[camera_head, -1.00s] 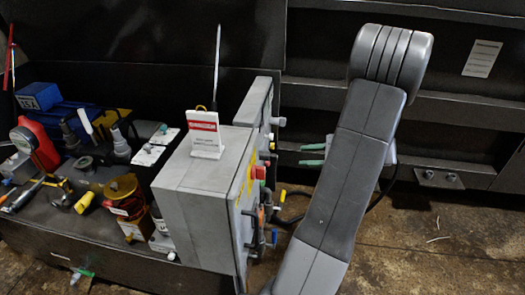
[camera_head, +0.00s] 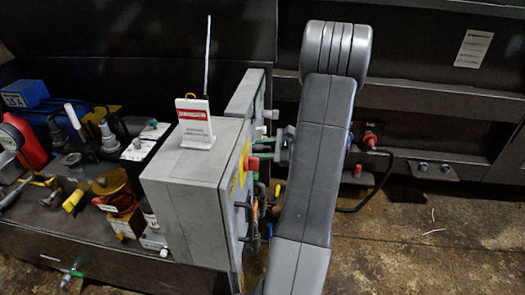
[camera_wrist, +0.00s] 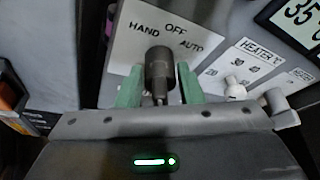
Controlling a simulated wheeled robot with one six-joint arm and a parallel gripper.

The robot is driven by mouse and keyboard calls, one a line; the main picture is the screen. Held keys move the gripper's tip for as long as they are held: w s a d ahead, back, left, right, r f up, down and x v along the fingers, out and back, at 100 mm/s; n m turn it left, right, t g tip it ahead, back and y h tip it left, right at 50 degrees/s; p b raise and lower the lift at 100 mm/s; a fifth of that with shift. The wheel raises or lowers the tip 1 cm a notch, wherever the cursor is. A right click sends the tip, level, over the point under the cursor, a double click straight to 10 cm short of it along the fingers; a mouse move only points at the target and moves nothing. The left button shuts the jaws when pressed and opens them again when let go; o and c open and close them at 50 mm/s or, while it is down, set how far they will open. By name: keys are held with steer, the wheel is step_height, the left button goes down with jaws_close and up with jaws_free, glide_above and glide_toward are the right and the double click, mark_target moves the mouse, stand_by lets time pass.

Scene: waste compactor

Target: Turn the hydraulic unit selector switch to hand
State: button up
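The selector switch (camera_wrist: 159,68) is a dark knob on a light plate (camera_wrist: 125,45) marked HAND, OFF and AUTO in the wrist view. The knob stands below the word OFF; which mark it points to is not clear. My gripper (camera_wrist: 159,85) has one green finger on each side of the knob, with narrow gaps visible, so it looks open around it. In the head view my gripper (camera_head: 263,148) is at the right side of the grey control box (camera_head: 205,205), and the switch is hidden there.
A heater dial (camera_wrist: 235,88) and a digital display (camera_wrist: 295,22) are right of the switch. A red button (camera_head: 252,163) and several cables are on the box's side. A danger sign (camera_head: 194,120) stands on top.

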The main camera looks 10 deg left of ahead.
steer(key=shift+c, duration=0.2)
steer(key=c, duration=0.6)
steer(key=shift+o, duration=0.2)
steer(key=n+b, duration=0.1)
steer(key=b, duration=0.1)
steer(key=shift+f+t+b, duration=0.3)
steer(key=shift+b, duration=0.05)
steer(key=shift+n+t+b, duration=0.3)
steer(key=shift+n+b, duration=0.2)
steer(key=shift+b, duration=0.15)
steer(key=shift+r, duration=0.25)
steer(key=o, duration=0.6)
